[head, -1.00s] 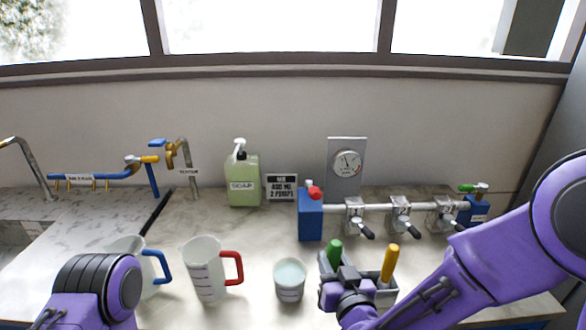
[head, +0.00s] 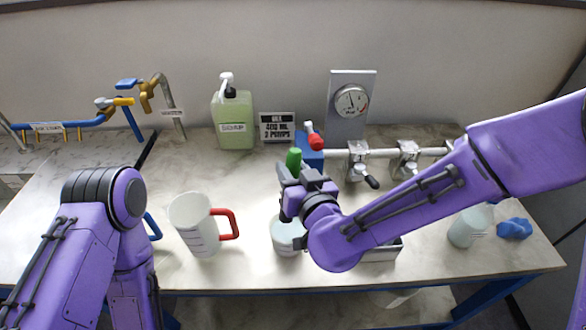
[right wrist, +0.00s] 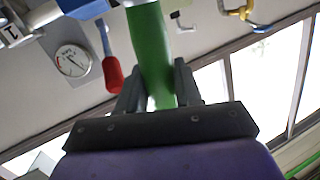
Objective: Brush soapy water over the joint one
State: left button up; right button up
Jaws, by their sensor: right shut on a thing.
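My right gripper (head: 296,190) is shut on a green-handled tool (head: 293,158), whose handle sticks up. The right wrist view shows the green handle (right wrist: 152,50) between both fingers. The tool's lower end is hidden behind the gripper. The gripper is over a cup of pale liquid (head: 286,240); I cannot tell whether the tool touches the liquid. A grey pipe (head: 385,153) with clamped joints runs behind; one clamp (head: 357,158) and another (head: 406,158) show.
A red-handled jug (head: 192,222) stands left of the cup. A gauge (head: 351,100) rises behind the pipe. A grey tray (head: 385,252) is partly under my right arm. A beaker (head: 468,228) and blue cloth (head: 514,229) lie right.

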jog(key=f+b, duration=0.2)
jog(key=f, duration=0.1)
jog(key=f+b, duration=0.1)
jog(key=f, duration=0.1)
jog(key=shift+w, duration=0.3)
jog(key=shift+s+f+b, duration=0.2)
jog(key=shift+f+b, duration=0.15)
jog(key=shift+b, duration=0.15)
pick_arm(q)
notch_tip(320, 180, down, 6)
jog(key=shift+w+r+b, duration=0.15)
jog(key=shift+r+b, duration=0.05)
jog(key=shift+b, duration=0.1)
pick_arm(e)
jog(key=shift+w+f, duration=0.15)
jog(key=shift+f, duration=0.3)
pick_arm(q)
jog(key=shift+w, duration=0.1)
pick_arm(e)
jog(key=shift+w, duration=0.1)
